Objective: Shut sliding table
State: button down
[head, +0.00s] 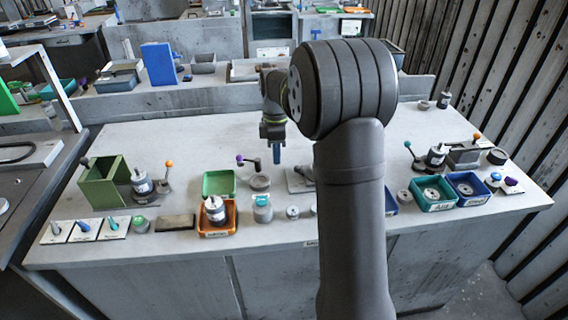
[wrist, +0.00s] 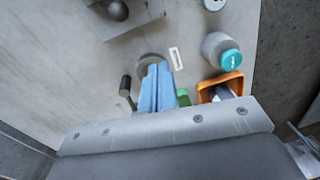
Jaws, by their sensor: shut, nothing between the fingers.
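No part is labelled as the sliding table, and I cannot tell for sure which one it is. A flat grey plate (head: 297,184) with a raised knob lies mid-table, partly hidden behind my arm; a plate with a dark ball (wrist: 118,10) shows at the top of the wrist view. My gripper (head: 277,157) points down above the bench, a little behind the plate and the purple-knobbed lever (head: 247,161). Its blue fingers (wrist: 157,88) are shut and empty. In the wrist view they overlap a round grey part (wrist: 150,59), beside a dark-tipped lever (wrist: 125,88); contact cannot be told.
An orange bin (head: 217,231) and a teal-lidded jar (head: 262,212) stand at the front. A green fixture (head: 103,186) is left. A grey fixture (head: 464,155) and teal and blue bins (head: 467,190) are right. The bench's back left is clear.

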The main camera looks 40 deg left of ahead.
jog(key=s+a+f+n+t+h, duration=0.25)
jog(key=s+a+t+h, duration=0.35)
jog(key=t, duration=0.3)
jog(key=shift+n+y, duration=0.35)
jog(key=shift+y, duration=0.15)
jog(key=x, duration=0.7)
jog(key=shift+w+d+f, duration=0.1)
jog(key=shift+w+d, duration=0.05)
jog(key=shift+d, duration=0.35)
jog(key=w+d, duration=0.2)
jog(key=w, duration=0.1)
jog(key=shift+w+d, duration=0.25)
jog(key=shift+w, duration=0.2)
jog(key=w+d, duration=0.6)
jog(key=shift+d, duration=0.1)
